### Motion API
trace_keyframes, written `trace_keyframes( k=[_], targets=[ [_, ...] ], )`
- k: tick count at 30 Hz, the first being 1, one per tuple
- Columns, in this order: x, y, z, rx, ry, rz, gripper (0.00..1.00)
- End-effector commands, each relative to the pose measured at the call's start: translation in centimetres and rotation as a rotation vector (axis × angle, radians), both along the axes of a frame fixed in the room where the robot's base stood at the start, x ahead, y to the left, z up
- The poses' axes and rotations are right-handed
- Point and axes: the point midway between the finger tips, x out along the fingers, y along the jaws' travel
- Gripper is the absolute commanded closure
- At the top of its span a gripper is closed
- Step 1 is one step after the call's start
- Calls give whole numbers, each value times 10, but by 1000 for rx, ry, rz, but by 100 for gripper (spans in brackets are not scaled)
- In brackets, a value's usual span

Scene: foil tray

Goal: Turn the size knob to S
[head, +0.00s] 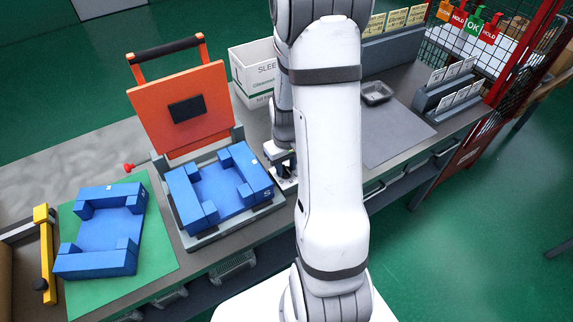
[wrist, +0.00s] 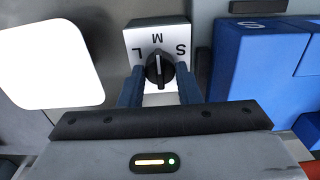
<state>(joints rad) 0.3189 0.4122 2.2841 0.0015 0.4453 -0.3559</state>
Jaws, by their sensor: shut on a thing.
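The size knob (wrist: 153,72) is a black round knob on a white plate (wrist: 138,36) in the wrist view. The plate carries L at the left, M at the top and S at the right. The knob's white pointer line points up toward M. My gripper (wrist: 160,88) has its two blue fingers on either side of the knob, shut on it. In the head view my gripper (head: 284,160) is low beside the orange-lidded press, partly covered by my arm. The knob itself cannot be made out there.
A blue block nest (head: 222,186) marked S sits in the press, its orange lid (head: 205,125) raised. A second blue nest (head: 97,258) lies on a green mat. A sleeve box (head: 240,75) stands behind. A small foil tray (head: 376,95) rests on the grey mat at right.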

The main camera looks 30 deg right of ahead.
Motion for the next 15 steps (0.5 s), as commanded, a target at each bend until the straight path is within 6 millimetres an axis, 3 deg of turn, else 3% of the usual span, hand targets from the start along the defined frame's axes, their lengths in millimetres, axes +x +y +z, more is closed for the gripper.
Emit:
trace_keyframes(
  k=[3, 15],
  targets=[
    [0, 0, 0, 0, 0, 0, 93],
    [0, 0, -1, -1, -1, -90, 93]
  ],
)
